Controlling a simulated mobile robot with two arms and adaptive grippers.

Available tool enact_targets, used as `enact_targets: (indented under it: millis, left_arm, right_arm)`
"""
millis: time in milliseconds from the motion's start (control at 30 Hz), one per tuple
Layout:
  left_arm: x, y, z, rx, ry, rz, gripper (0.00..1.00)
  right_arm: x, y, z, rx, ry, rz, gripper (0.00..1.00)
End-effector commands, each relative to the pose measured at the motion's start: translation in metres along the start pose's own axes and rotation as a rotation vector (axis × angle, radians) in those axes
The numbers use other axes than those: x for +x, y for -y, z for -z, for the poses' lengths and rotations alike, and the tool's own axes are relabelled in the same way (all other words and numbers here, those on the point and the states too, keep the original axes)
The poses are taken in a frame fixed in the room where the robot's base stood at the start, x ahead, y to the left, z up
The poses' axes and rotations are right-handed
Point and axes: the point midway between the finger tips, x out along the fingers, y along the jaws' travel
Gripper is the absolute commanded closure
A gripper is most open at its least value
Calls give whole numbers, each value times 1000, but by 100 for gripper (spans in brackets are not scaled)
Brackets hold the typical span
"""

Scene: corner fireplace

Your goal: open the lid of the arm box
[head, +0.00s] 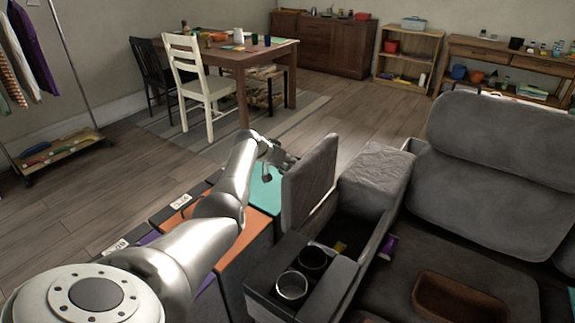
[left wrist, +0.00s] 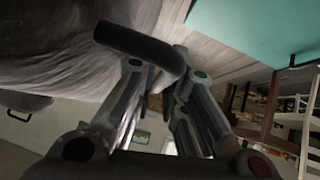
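The arm box (head: 262,262) is the console in the sofa, with two cup holders at its front. Its grey padded lid (head: 310,182) stands raised, nearly upright, and the compartment below is exposed. My left gripper (head: 284,163) is at the far left side of the lid, close to its outer face. In the left wrist view the gripper's two fingers (left wrist: 160,88) are apart. A dark curved bar (left wrist: 140,44), probably a handle, crosses in front of one finger and runs between them; I cannot tell if they touch it. The lid's grey surface (left wrist: 60,45) fills the upper left. My right gripper is not in view.
A brown tray (head: 458,300) lies on the sofa seat. Boxes with orange and teal (head: 265,188) tops stand under my left arm. Open floor lies beyond, towards the table (head: 245,58).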

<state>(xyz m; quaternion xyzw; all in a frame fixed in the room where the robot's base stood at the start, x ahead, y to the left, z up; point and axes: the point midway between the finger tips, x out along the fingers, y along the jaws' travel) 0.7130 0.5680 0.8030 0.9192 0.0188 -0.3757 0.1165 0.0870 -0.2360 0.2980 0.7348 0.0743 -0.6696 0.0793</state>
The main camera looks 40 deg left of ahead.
Motion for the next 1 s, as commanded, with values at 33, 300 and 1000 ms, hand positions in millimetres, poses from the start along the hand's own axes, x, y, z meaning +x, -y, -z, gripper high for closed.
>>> enact_targets:
  millis: [33, 300, 1000]
  left_arm:
    - [2, -2, -3, 0, 6, -5, 81]
    - [1, -2, -2, 1, 3, -3, 81]
    - [-58, 0, -1, 2, 0, 1, 81]
  right_arm:
    - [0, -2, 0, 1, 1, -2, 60]
    - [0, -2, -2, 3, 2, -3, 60]
    - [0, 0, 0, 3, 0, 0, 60]
